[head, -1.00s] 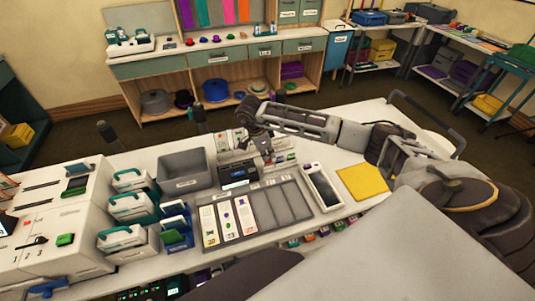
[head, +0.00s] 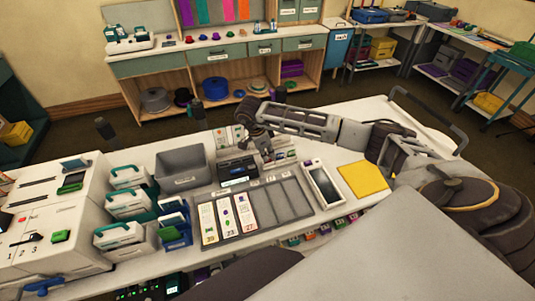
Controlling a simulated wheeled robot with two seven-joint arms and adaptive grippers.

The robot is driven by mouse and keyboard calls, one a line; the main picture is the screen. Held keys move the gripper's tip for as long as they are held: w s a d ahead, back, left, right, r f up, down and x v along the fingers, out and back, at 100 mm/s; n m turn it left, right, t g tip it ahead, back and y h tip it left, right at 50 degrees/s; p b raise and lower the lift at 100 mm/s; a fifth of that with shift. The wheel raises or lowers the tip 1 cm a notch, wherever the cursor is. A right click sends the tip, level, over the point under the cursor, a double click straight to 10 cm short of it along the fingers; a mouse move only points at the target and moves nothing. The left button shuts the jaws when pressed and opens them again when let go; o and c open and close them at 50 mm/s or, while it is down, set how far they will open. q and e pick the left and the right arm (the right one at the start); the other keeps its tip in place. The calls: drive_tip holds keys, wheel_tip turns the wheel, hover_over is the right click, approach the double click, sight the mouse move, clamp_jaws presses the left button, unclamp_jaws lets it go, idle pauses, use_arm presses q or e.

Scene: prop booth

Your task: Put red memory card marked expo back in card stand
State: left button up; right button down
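My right gripper (head: 266,154) reaches in from the right and points down at the back of the white table, beside a dark box-shaped device (head: 237,168). Its fingers are small and dark here, so I cannot tell whether they are open or shut, or whether they hold anything. Small pale upright pieces with markings (head: 228,139) stand behind the device; I cannot tell whether they belong to the card stand. I cannot make out the red memory card marked expo. My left gripper is not in view.
A grey slotted tray (head: 266,208) holds several numbered white cards. Next to it are a white-framed tablet (head: 323,184) and a yellow mat (head: 362,180). A grey bin (head: 184,168), white cases with teal handles (head: 127,205) and a white machine (head: 60,225) crowd the left side.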

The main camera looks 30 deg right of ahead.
drive_tip(key=shift+f, duration=0.3)
idle(0.4)
drive_tip(key=c, duration=1.6)
unclamp_jaws()
drive_tip(key=shift+o, duration=0.2)
drive_tip(key=v, duration=1.2)
drive_tip(key=shift+d, duration=0.1)
